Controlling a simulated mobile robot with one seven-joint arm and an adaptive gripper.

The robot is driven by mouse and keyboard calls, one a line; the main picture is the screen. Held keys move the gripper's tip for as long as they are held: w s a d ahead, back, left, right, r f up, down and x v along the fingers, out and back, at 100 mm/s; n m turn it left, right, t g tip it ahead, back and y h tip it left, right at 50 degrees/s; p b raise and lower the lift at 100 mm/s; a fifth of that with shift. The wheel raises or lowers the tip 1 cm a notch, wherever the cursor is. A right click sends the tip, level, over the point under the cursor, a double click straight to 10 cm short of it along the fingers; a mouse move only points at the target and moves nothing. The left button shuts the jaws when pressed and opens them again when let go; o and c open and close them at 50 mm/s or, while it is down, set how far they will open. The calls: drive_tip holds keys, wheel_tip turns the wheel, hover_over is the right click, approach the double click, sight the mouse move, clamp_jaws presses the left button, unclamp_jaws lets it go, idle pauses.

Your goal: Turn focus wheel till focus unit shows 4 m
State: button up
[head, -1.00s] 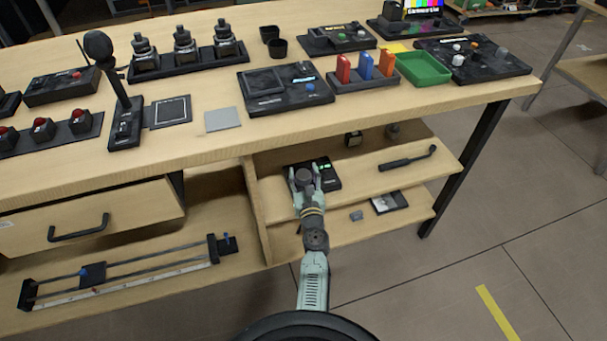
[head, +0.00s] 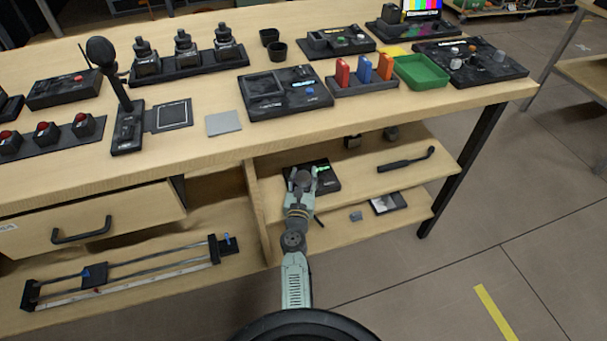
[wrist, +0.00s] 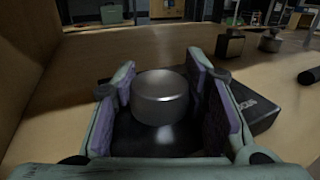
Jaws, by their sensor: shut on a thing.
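The focus unit (head: 327,180) is a dark box on the upper shelf under the table, with a small green-lit display (head: 322,168). In the wrist view its dark case (wrist: 255,108) shows lettering on the right that looks like "FOCUS". The focus wheel (wrist: 160,98) is a grey metal cylinder standing on the unit. My gripper (wrist: 163,82) is shut on the wheel, with a purple-padded finger on either side. In the head view my gripper (head: 303,180) covers the left part of the unit and hides the wheel. The display reading is too small to read.
A wooden divider (head: 255,205) stands left of the unit, and the tabletop edge (head: 330,133) overhangs the shelf. A black handled tool (head: 405,160) lies to the right. Two small dark blocks (head: 352,141) (head: 390,133) stand behind. Shelf between unit and tool is clear.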

sight(302, 182)
drive_tip(key=shift+a+m+h, duration=0.1)
drive_tip(key=shift+m+h, duration=0.3)
drive_tip(key=shift+h, duration=0.3)
drive_tip(key=o, duration=1.2)
drive_tip(key=shift+s, duration=0.1)
drive_tip(key=s, duration=0.4)
drive_tip(key=s+a, duration=0.1)
drive_tip(key=s, duration=0.2)
drive_tip(key=shift+a, duration=0.1)
drive_tip(key=shift+s, duration=0.1)
